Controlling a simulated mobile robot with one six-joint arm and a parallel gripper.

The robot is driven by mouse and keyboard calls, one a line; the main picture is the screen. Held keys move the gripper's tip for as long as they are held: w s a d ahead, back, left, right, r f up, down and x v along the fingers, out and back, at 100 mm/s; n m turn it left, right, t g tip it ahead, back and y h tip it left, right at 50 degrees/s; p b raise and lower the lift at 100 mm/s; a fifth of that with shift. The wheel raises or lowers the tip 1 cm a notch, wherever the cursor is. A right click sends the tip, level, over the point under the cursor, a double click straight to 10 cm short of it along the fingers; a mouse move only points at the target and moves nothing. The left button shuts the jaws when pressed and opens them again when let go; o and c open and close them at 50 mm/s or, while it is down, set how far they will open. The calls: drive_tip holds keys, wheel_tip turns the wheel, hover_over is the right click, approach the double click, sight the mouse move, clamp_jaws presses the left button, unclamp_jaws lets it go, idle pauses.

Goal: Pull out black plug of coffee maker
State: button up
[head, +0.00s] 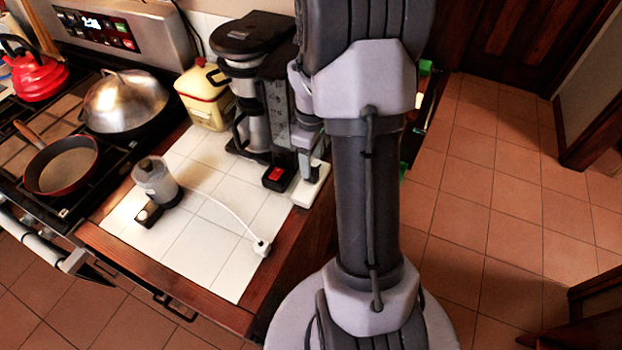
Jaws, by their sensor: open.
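The coffee maker (240,45), black and silver with a metal jug, stands at the back of the white-tiled counter, left of my arm. A white block like a power strip (314,188) lies at the counter's right edge, to the right of the coffee maker's base. My gripper (306,150) shows only in part, grey and pointing down just above the strip, behind my arm. It is open, and I see nothing held in it. Whether it touches anything I cannot tell.
A small grinder-like appliance (157,182) has a white cord running to a white plug (262,247) near the counter's front edge. A cream tin (205,98) stands left of the coffee maker. The stove holds a pan (62,165), a domed lid (124,102) and a red kettle (36,74).

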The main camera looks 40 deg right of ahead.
wheel_tip(320, 180, down, 5)
drive_tip(key=b, duration=0.2)
drive_tip(key=shift+b, duration=0.4)
drive_tip(key=shift+p, duration=0.3)
idle(0.4)
clamp_jaws()
idle(0.5)
drive_tip(key=shift+r, duration=0.2)
idle(0.9)
drive_tip(key=shift+r+p, duration=2.65)
drive_tip(key=shift+r, duration=0.2)
